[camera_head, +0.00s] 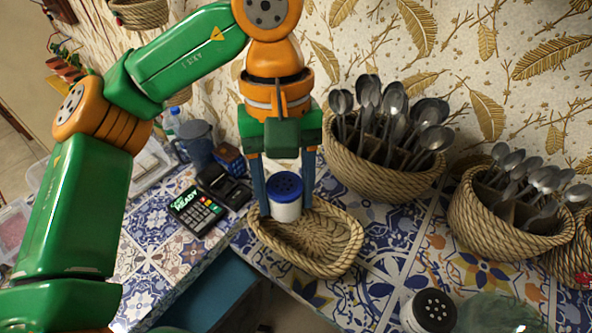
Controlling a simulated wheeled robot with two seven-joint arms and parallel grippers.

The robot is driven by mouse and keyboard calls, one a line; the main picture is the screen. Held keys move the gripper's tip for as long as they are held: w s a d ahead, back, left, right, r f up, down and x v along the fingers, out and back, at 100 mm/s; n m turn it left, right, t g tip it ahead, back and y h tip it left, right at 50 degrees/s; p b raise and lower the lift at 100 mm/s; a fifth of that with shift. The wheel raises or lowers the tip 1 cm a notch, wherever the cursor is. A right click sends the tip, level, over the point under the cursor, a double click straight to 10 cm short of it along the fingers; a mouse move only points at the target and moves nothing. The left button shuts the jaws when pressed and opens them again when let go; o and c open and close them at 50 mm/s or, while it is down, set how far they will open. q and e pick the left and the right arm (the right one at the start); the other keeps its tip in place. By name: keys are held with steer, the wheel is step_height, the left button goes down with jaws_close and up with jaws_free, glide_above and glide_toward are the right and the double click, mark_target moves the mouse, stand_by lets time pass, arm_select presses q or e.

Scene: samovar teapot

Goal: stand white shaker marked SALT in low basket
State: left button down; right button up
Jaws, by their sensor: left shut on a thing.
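A white shaker with a blue perforated cap (286,207) is upright between the fingers of my left gripper (285,203), which is shut on it. No marking on its body can be read from here. The low basket (338,262), a shallow oval of woven rope, lies on the tiled counter. The shaker is over the basket's back left end, with its lower part within the rim's outline. I cannot tell whether its base touches the basket floor. The rest of the basket is empty. My right gripper is not in view.
Rope baskets of spoons (385,178) (508,222) stand behind and to the right. A second white shaker with a black cap (432,312) and a glass jar (500,315) are at bottom right. A card terminal (197,209) lies left.

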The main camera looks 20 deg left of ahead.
mark_target(286, 208)
arm_select(q)
step_height(286, 208, down, 3)
steer(key=shift+w+a, duration=0.1)
steer(key=shift+w, duration=0.05)
steer(key=shift+s+f, duration=0.2)
steer(key=shift+f, duration=0.05)
steer(key=shift+w+f, duration=0.1)
steer(key=shift+f, duration=0.2)
steer(key=c, duration=0.5)
jaws_free()
steer(key=shift+r, duration=0.6)
steer(key=r, duration=0.3)
steer(key=w+r+p, duration=0.1)
steer(key=r, duration=0.3)
steer(key=r+p, duration=0.1)
steer(key=r, duration=0.3)
steer(key=shift+w+a+r, duration=0.15)
steer(key=shift+w+a, duration=0.1)
